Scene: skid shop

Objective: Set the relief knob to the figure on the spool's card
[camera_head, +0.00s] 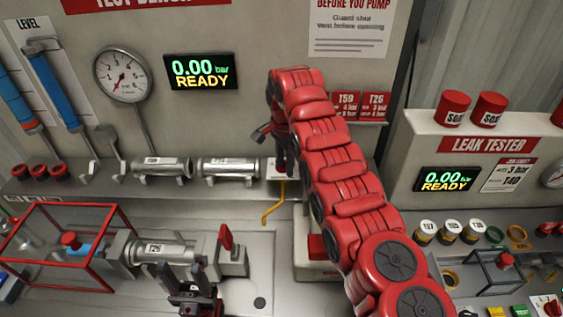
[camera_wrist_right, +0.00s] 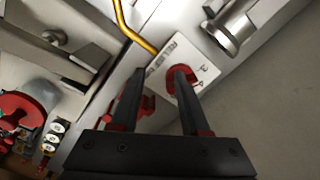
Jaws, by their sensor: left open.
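The relief knob (camera_wrist_right: 183,76) is red and sits on a white plate (camera_wrist_right: 204,73) with small markings, in the right wrist view. My right gripper (camera_wrist_right: 158,74) has its fingers apart; the right finger overlaps the knob, and contact cannot be told. A grey spool (camera_head: 158,250) labelled T26 lies on the bench. The T59 card (camera_head: 345,106) and T26 card (camera_head: 375,106) hang on the panel; their figures are too small to read surely. My left gripper (camera_head: 190,286) is open and empty near the spool.
A red-framed guard (camera_head: 68,204) stands left of the spool, a red-handled lever (camera_head: 226,238) right of it. A yellow pipe (camera_head: 273,210) runs below the plate. More spools (camera_head: 162,167) lie on the shelf. The test bench display (camera_head: 200,71) reads 0.00 bar READY.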

